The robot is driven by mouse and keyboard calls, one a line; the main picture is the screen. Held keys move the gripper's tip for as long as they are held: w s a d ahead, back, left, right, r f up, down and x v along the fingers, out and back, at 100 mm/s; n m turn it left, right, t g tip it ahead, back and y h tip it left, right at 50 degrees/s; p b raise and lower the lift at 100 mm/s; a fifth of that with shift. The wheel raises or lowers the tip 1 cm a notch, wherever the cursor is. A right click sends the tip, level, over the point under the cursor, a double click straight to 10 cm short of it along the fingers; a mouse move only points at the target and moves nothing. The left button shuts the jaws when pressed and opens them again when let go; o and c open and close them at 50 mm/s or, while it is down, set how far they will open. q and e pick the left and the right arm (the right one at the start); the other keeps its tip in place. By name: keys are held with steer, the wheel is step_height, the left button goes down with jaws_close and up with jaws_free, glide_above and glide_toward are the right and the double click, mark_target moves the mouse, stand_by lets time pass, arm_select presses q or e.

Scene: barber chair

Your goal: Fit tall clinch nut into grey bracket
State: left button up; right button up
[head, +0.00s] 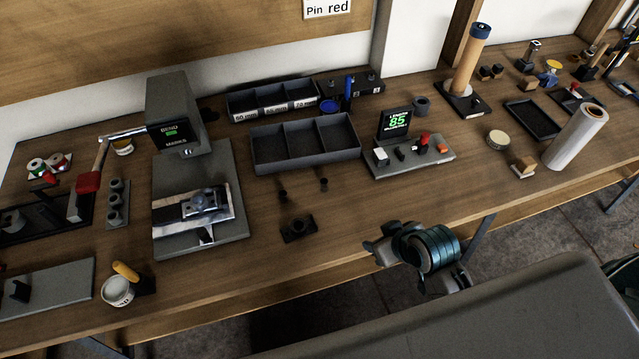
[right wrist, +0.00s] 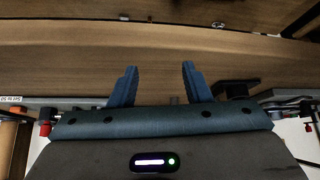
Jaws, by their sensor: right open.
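A small dark bracket-like part (head: 298,229) with a round raised top lies on the bench right of the press. Two small dark upright pieces, one at left (head: 282,195) and one at right (head: 323,184), stand behind it in front of the divided tray; they may be clinch nuts, but I cannot tell which is tall. My right gripper (head: 372,250) is over the bench's front edge, right of the bracket-like part and apart from it. In the right wrist view its blue fingers (right wrist: 158,86) are spread with nothing between them. My left gripper is not in view.
A grey press (head: 176,110) with a shiny fixture (head: 190,208) stands left of the bracket-like part. An empty three-part tray (head: 305,168) lies behind. A board with a lit display (head: 396,122) stands right of it. The bench front (head: 345,215) near my right gripper is clear.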

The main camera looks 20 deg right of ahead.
mark_target(326, 183)
steer(key=w+a+r+t+y, duration=0.1)
steer(key=w, duration=0.3)
steer(key=w+a+r+n+t+y, duration=0.1)
steer(key=w+a, duration=0.1)
steer(key=w, duration=0.3)
steer(key=w+a+r+n+t+y+p, duration=0.1)
steer(key=w+a, duration=0.1)
steer(key=w, duration=0.3)
steer(key=shift+w+a+r+t, duration=0.15)
steer(key=shift+r+t, duration=0.1)
steer(key=shift+t, duration=0.05)
steer(key=shift+w+a+f, duration=0.15)
steer(key=shift+w+f, duration=0.25)
steer(key=p+x, duration=0.1)
steer(key=x, duration=0.3)
steer(key=shift+f+p, duration=0.1)
steer(key=shift+p, duration=0.3)
steer(key=shift+w+f, duration=0.3)
steer(key=shift+f, duration=0.1)
jaws_close()
steer(key=shift+r, duration=0.1)
